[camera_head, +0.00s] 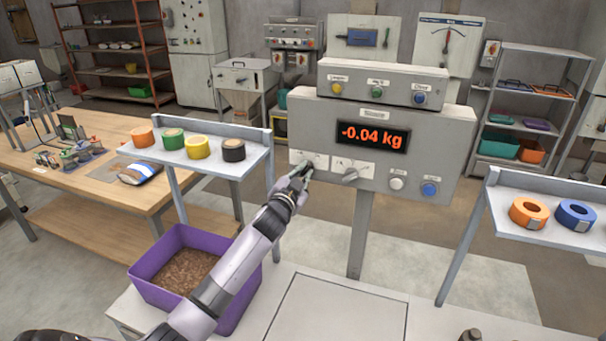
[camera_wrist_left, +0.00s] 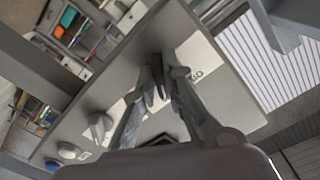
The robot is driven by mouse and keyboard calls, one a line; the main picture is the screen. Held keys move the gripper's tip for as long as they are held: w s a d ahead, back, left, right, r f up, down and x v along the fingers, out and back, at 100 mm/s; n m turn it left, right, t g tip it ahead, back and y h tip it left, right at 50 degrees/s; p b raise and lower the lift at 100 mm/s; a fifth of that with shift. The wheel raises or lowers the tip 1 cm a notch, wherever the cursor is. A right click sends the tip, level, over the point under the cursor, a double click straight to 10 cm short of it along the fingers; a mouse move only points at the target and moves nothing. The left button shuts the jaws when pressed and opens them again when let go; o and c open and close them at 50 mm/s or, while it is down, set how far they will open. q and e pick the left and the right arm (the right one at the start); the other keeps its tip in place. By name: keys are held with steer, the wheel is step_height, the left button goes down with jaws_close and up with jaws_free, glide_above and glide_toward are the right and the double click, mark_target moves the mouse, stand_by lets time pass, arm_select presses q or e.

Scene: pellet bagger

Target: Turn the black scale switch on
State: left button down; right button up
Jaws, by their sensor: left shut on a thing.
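The scale panel (camera_head: 440,140) is a grey box on a post, with a lit red display (camera_head: 374,136) reading -0.04 kg. My left gripper (camera_head: 303,172) is at the lower left of the panel, shut on the black scale switch. In the left wrist view the fingers of the left gripper (camera_wrist_left: 162,95) close around the dark switch handle at a white plate. The fingers hide much of the switch, and I cannot read its position. A second, grey rotary switch (camera_head: 351,174) is just right of it, apart from the gripper. My right gripper is out of view.
White (camera_head: 397,184) and blue (camera_head: 430,189) buttons are at the panel's lower right. A purple bin (camera_head: 155,292) of pellets stands below my left arm. Shelves with tape rolls flank the panel: left shelf (camera_head: 217,165), right shelf (camera_head: 560,238).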

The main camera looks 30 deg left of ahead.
arm_select(q)
steer(key=c, duration=1.7)
jaws_free()
steer(key=shift+o, duration=0.2)
steer(key=shift+s, duration=0.1)
steer(key=v, duration=1.1)
steer(key=shift+s+d, duration=0.2)
steer(key=shift+s, duration=0.2)
